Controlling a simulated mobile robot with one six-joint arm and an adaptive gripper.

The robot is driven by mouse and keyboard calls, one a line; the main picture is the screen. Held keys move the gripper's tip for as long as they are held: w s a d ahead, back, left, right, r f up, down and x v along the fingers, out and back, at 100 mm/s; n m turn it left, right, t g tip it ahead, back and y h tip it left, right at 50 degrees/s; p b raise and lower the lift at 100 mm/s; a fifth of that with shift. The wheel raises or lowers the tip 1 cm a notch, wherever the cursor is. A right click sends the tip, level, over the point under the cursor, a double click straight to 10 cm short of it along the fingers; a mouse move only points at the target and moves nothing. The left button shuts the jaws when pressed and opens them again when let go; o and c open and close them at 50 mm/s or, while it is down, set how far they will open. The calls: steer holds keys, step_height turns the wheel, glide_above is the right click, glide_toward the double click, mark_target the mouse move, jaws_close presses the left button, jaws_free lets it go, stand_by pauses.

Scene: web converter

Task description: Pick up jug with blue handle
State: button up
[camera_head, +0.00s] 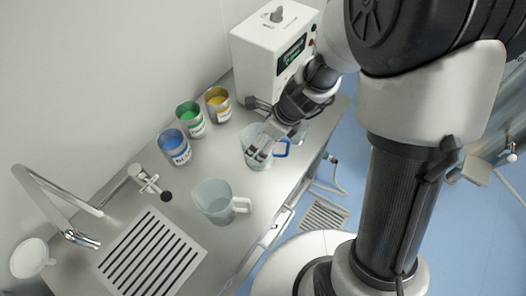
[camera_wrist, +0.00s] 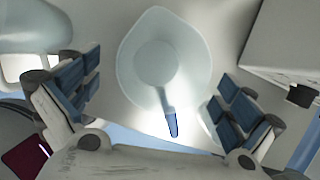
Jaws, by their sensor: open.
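The jug with the blue handle (camera_wrist: 140,52) stands upright on the counter, seen from above in the wrist view. Its blue handle (camera_wrist: 171,123) points toward my gripper's side. In the head view the jug (camera_head: 249,139) is partly hidden behind my gripper, and the blue handle (camera_head: 282,149) shows to its right. My gripper (camera_head: 262,156) is above the jug in the head view. In the wrist view my gripper (camera_wrist: 158,107) is open, with one finger on each side of the handle. I see no contact between the fingers and the jug.
A jug with a white handle (camera_head: 213,201) stands nearby at the lower left. Cups with blue (camera_head: 174,147), green (camera_head: 190,119) and yellow (camera_head: 218,104) contents line the wall side. A white machine (camera_head: 262,62) stands behind my gripper. A sink grate (camera_head: 150,252) and tap (camera_head: 78,238) are at the left.

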steer(key=b+x, duration=0.2)
steer(key=x, duration=0.3)
steer(key=shift+w+f+b, duration=0.1)
steer(key=shift+w+b, duration=0.05)
steer(key=shift+b, duration=0.25)
steer(key=shift+c, duration=0.4)
steer(key=c, duration=1.1)
steer(key=shift+r, duration=0.25)
step_height(320, 180, up, 20)
steer(key=p, duration=1.1)
steer(key=shift+f, duration=0.15)
